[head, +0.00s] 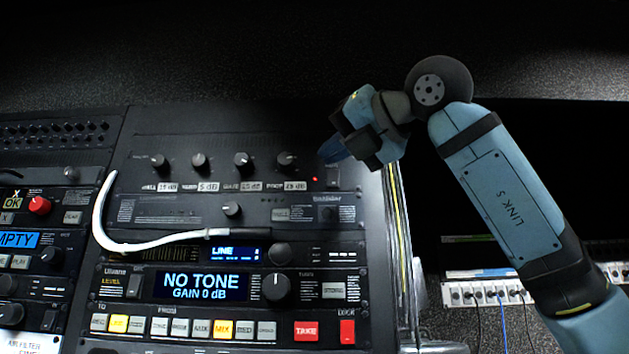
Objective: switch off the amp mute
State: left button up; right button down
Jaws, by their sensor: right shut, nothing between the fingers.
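The top rack unit (225,172) has a row of several black knobs with small white labels, and a small red light (315,179) glows at its right end. It looks like the amp, but I cannot read a mute label or tell the switch's position. My right gripper (333,150) is shut and empty. Its blue fingertips point down and left, just above and right of the red light in the picture. I cannot tell whether they touch the panel. My left gripper is out of view.
A white cable (105,215) loops across the panel below the knobs. Beneath it, a unit's display (200,285) reads "NO TONE GAIN 0 dB", above several buttons and a red TAKE button (306,331). Another rack with a red knob (39,205) stands at left.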

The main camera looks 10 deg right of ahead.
aim_at(333, 178)
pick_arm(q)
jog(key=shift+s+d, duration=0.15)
pick_arm(e)
jog(key=shift+s+d+r+t, duration=0.1)
jog(key=shift+d+r+t, duration=0.05)
jog(key=shift+r+t, duration=0.15)
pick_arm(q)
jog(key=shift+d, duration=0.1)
pick_arm(e)
jog(key=shift+d, duration=0.1)
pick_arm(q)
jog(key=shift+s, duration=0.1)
